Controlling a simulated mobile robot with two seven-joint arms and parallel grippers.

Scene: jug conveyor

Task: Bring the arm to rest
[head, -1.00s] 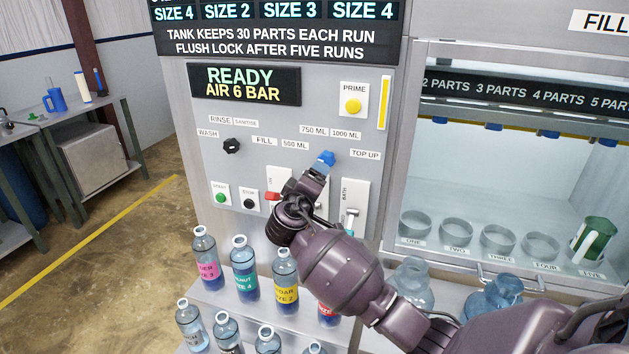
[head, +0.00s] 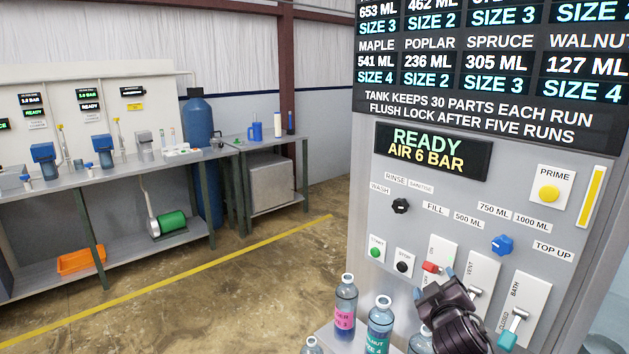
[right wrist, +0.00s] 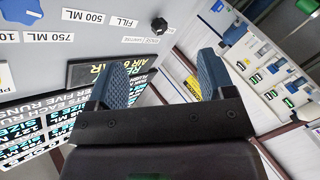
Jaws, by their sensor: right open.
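My right gripper (head: 434,282) is in the lower right of the head view, in front of the grey control panel (head: 400,160). Its two blue-grey fingers are spread, with nothing between them; they also show spread in the right wrist view (right wrist: 162,80). The gripper is below and left of the blue knob (head: 502,245) and apart from it. In the head view it overlaps the area by the red-handled switch (head: 431,267); whether it touches the panel cannot be told. My left gripper is not in view.
Several labelled bottles (head: 345,306) stand below the panel, close to my right arm. Other controls include the black knob (head: 400,206), the yellow prime button (head: 549,194) and the teal-handled bath lever (head: 508,339). A workbench (head: 110,175) stands far left; the floor between is clear.

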